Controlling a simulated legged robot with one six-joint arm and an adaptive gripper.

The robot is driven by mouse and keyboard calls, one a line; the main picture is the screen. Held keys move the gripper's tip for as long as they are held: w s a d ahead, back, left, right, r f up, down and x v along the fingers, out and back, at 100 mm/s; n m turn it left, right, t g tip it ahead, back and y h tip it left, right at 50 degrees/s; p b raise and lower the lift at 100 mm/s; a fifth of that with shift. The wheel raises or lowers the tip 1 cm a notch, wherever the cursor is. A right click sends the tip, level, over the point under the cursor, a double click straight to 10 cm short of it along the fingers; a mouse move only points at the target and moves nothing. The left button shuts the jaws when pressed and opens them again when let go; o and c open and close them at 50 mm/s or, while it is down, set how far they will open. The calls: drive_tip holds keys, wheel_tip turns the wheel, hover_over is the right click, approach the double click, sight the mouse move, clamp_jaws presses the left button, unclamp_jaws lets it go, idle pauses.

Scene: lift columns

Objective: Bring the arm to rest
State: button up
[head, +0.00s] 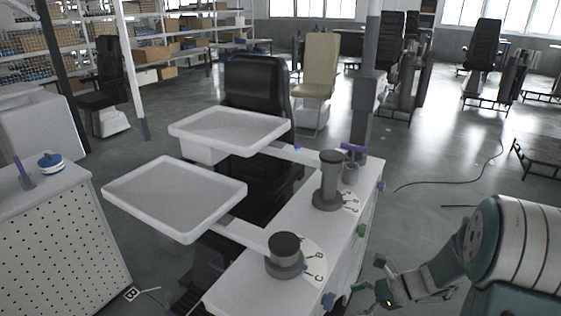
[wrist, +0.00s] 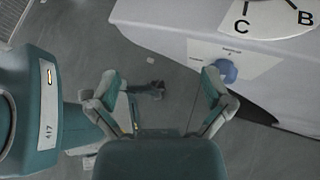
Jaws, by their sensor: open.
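My gripper (head: 366,290) is low at the right side of the white bench, near its front corner, in the head view. In the wrist view my gripper (wrist: 165,90) shows two green and grey fingers spread apart, with nothing between them but floor. A blue knob (wrist: 226,70) on the bench's side panel lies just beyond the right finger, seemingly apart from it. The same blue knob (head: 328,301) shows in the head view. My arm comes in from the lower right of the head view.
The white bench (head: 330,232) carries two dark columns (head: 285,253) (head: 329,180) with lettered dials. Two white trays (head: 175,197) (head: 230,128) reach out to the left. A green knob (head: 361,230) sticks out of the bench side. A cable (head: 440,184) lies on the open floor at right.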

drive_tip(key=s+a+r+n+t+h, duration=0.2)
drive_tip(key=s+r+n+t+h, duration=0.2)
drive_tip(key=s+r+n+h, duration=0.8)
drive_tip(key=s+r+n, duration=0.4)
drive_tip(key=r+n, duration=0.2)
drive_tip(key=n, duration=0.3)
drive_tip(key=shift+s+a+r+t, duration=0.15)
drive_tip(key=shift+s+r+t, duration=0.1)
drive_tip(key=shift+s+t, duration=0.05)
